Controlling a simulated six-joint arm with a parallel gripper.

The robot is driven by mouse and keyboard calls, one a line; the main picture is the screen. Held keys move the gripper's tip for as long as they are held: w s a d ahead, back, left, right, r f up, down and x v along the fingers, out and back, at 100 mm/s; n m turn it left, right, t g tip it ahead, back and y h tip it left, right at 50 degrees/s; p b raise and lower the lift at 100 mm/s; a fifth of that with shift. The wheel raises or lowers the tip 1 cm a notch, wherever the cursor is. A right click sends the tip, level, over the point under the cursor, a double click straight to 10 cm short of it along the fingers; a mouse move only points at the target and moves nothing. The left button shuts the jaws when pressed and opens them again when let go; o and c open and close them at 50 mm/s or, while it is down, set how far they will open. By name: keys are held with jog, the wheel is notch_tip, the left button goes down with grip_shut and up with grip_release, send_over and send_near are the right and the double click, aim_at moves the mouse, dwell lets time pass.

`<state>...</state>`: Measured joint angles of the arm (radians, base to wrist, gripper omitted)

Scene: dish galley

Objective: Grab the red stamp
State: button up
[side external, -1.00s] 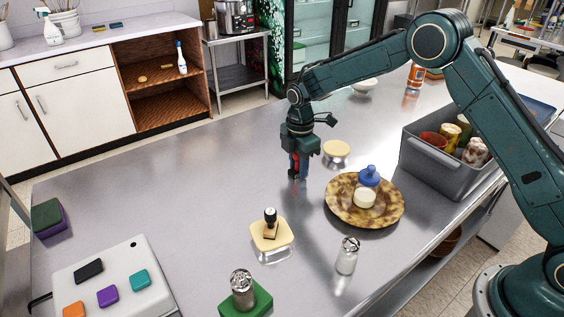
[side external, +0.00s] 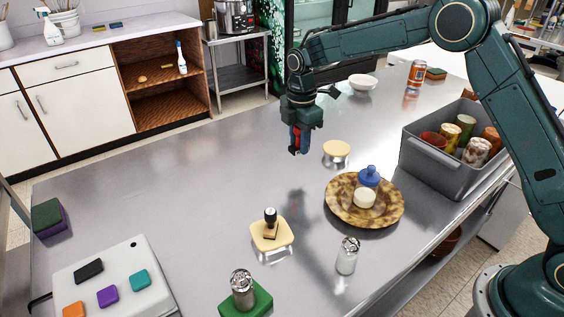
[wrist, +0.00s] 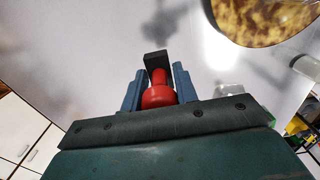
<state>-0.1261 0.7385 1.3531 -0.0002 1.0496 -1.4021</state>
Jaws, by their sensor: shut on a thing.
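The red stamp (wrist: 159,90) is between the blue fingers of my gripper (wrist: 157,88) in the wrist view, with its dark block end pointing away from the wrist. In the side external view my gripper (side external: 299,146) is shut on the red stamp (side external: 297,138), whose red part shows between the fingers. It hangs above the steel counter (side external: 190,185), clear of the surface, behind and left of the brown speckled plate. Most of the stamp is hidden by the fingers in the side view.
The plate (side external: 340,211) holds a blue-handled stamp (side external: 369,175) and a cream round piece. Two shakers stand in front; one (side external: 347,256) is near the plate. The counter's left middle is clear.

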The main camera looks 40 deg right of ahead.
notch_tip(320, 180, up, 12)
jog(key=shift+r, duration=0.15)
dwell(0.7)
